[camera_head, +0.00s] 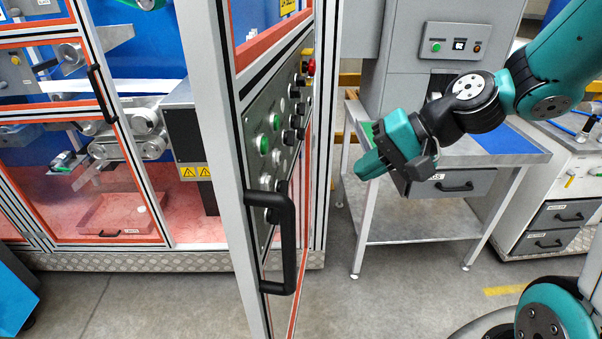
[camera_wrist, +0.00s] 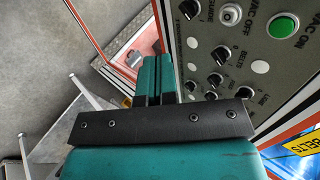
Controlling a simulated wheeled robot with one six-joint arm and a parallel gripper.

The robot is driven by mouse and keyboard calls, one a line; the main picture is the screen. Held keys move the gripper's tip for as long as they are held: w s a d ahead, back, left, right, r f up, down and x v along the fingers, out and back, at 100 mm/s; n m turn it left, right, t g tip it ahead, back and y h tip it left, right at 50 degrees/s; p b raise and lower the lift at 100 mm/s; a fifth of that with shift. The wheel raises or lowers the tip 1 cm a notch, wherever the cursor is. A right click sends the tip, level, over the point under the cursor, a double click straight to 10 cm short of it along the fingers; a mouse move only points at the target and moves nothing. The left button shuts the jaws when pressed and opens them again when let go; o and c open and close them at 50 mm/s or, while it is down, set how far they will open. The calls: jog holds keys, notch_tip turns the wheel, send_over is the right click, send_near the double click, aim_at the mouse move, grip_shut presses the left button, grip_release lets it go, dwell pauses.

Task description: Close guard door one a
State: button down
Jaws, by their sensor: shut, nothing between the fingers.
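A guard door (camera_head: 233,190) with a pale metal frame stands swung out from the machine toward me, in the middle of the head view. Its black bar handle (camera_head: 288,245) is on the lower part. I cannot read a label naming it one a. My gripper (camera_head: 364,168) is shut and empty, to the right of the door and apart from its handle. In the wrist view, the closed teal fingers (camera_wrist: 153,75) point past a grey control panel (camera_wrist: 235,55). The handle does not show in the wrist view.
The control panel also shows in the head view (camera_head: 270,150), beside the door. Another door with a black handle (camera_head: 102,93) is at left. A grey workbench (camera_head: 425,205) with a drawer stands behind my gripper. Bare floor lies around the door's lower end.

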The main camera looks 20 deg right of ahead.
jog(key=a+r+p+x, duration=0.1)
jog(key=r+p+x, duration=0.1)
jog(key=x, duration=1)
jog(key=shift+w+a+f+p, duration=0.25)
jog(key=shift+w+a+p, duration=0.3)
jog(key=shift+p, duration=0.25)
